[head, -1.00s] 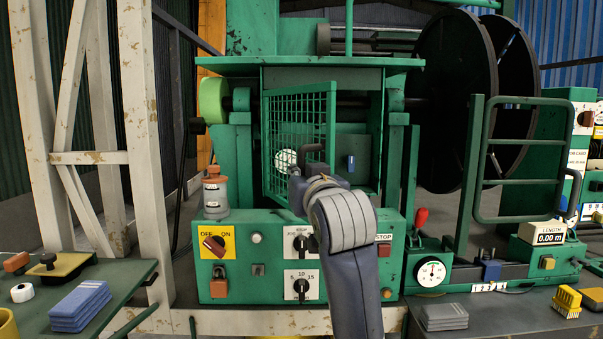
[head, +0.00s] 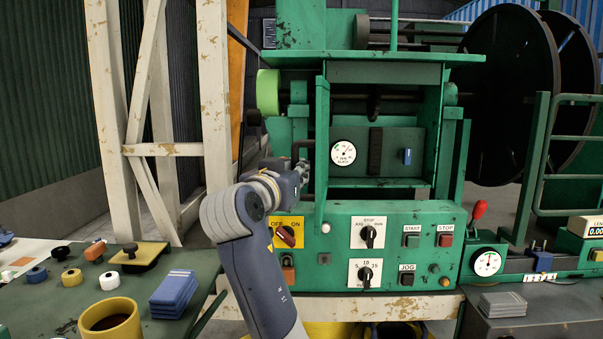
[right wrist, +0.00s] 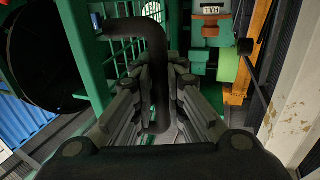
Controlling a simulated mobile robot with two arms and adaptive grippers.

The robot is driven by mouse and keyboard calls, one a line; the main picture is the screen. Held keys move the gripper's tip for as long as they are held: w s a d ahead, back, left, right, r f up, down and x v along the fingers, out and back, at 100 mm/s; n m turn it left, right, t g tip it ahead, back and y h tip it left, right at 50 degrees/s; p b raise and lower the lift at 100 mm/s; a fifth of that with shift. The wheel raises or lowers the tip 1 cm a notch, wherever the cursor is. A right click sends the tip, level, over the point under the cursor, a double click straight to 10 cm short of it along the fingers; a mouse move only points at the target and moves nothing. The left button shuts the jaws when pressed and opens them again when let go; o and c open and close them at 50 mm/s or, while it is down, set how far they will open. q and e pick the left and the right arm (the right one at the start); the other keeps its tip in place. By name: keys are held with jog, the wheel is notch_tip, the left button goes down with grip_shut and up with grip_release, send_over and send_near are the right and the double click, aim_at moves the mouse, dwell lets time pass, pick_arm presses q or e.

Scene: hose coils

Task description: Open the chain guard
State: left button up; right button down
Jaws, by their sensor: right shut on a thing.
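The chain guard (head: 321,150) is a green mesh door on the green machine. In the head view it stands swung out, nearly edge-on, and the bay behind it shows a round white gauge (head: 343,153). Its black bent handle (head: 299,146) is on the left side of the guard. My right gripper (head: 301,173) is shut on this handle. In the right wrist view the handle (right wrist: 153,45) rises between the fingers of the right gripper (right wrist: 158,90), with the green mesh (right wrist: 118,48) at its left. My left gripper is not in view.
A control panel (head: 390,240) with knobs and buttons lies below the bay. A pale steel frame (head: 213,90) stands close at the left of my arm. A side table (head: 95,270) with a yellow mug (head: 112,320) and blue pads is at the lower left.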

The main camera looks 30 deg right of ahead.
jog(key=shift+w+a+f, duration=0.1)
jog(key=shift+a+f, duration=0.05)
jog(key=c, duration=1.9)
grip_release()
jog(key=shift+a, duration=0.15)
jog(key=shift+r, duration=0.2)
jog(key=v, duration=1.2)
